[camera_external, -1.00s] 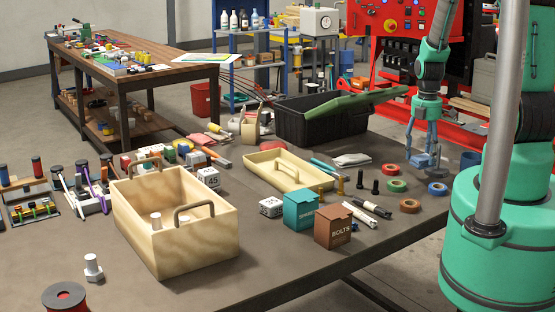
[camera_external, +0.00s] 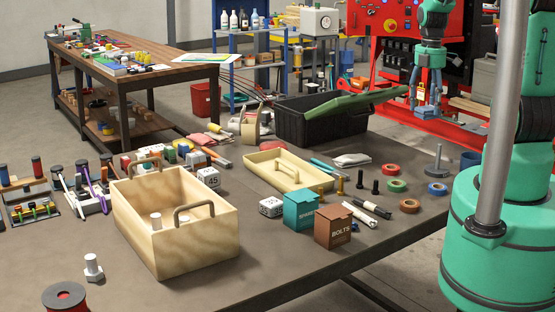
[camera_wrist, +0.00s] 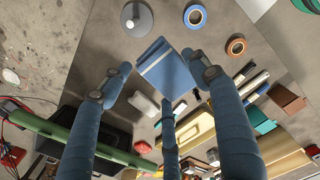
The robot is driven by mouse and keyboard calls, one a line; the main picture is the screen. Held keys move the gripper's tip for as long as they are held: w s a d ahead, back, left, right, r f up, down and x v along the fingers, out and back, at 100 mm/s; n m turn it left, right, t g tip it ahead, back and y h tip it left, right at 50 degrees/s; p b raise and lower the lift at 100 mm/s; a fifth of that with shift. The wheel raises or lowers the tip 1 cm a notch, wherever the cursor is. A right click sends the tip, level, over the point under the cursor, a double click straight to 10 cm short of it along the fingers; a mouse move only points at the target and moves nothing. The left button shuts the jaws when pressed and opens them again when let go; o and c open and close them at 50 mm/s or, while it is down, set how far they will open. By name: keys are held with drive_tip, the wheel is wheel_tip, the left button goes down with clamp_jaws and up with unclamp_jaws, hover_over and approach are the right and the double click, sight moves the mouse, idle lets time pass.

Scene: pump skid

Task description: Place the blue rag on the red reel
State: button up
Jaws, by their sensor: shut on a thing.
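My gripper (camera_external: 427,108) is above the right end of the workbench, clear of its top, pointing down. In the wrist view my gripper (camera_wrist: 157,78) is shut on the blue rag (camera_wrist: 163,68), a folded, flat blue piece between the fingertips. The rag is hard to tell from the blue-grey fingers in the external view. The red reel (camera_external: 65,297), a red spool with a dark flange, is at the bench's near left corner, partly cut off by the frame edge. It is far from my gripper.
A grey disc with an upright peg (camera_external: 437,162) stands below my gripper, near several tape rolls (camera_external: 397,186). A wooden tote (camera_external: 205,240), a teal box (camera_external: 300,211), a brown bolts box (camera_external: 333,229) and a black crate (camera_external: 310,127) stand between gripper and reel.

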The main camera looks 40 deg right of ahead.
drive_tip(key=w+a+r+n+p, duration=0.1)
drive_tip(key=w+a+n, duration=0.1)
drive_tip(key=w+a, duration=0.45)
drive_tip(key=w+a+r+n, duration=0.1)
drive_tip(key=w+a+n, duration=0.15)
drive_tip(key=a, duration=0.65)
drive_tip(key=w+a+n+p, duration=0.1)
drive_tip(key=w+a, duration=0.5)
drive_tip(key=a, duration=0.2)
drive_tip(key=a+n+p, duration=0.2)
drive_tip(key=a+n, duration=0.4)
drive_tip(key=a, duration=2.7)
drive_tip(key=s+a+n, duration=0.2)
drive_tip(key=s+a, duration=0.2)
drive_tip(key=a, duration=0.5)
drive_tip(key=s+a+n+p, duration=0.1)
drive_tip(key=s+a, duration=0.3)
drive_tip(key=a, duration=0.5)
drive_tip(key=s+a+n, duration=0.2)
drive_tip(key=s+a, duration=0.2)
drive_tip(key=a, duration=0.5)
drive_tip(key=s+a+f+n+p, duration=0.15)
drive_tip(key=s+a+n, duration=0.25)
drive_tip(key=s+a, duration=1.4)
wheel_tip(320, 180, down, 11)
drive_tip(key=s, duration=0.1)
drive_tip(key=shift+s+d, duration=0.15)
drive_tip(key=shift+d, duration=0.15)
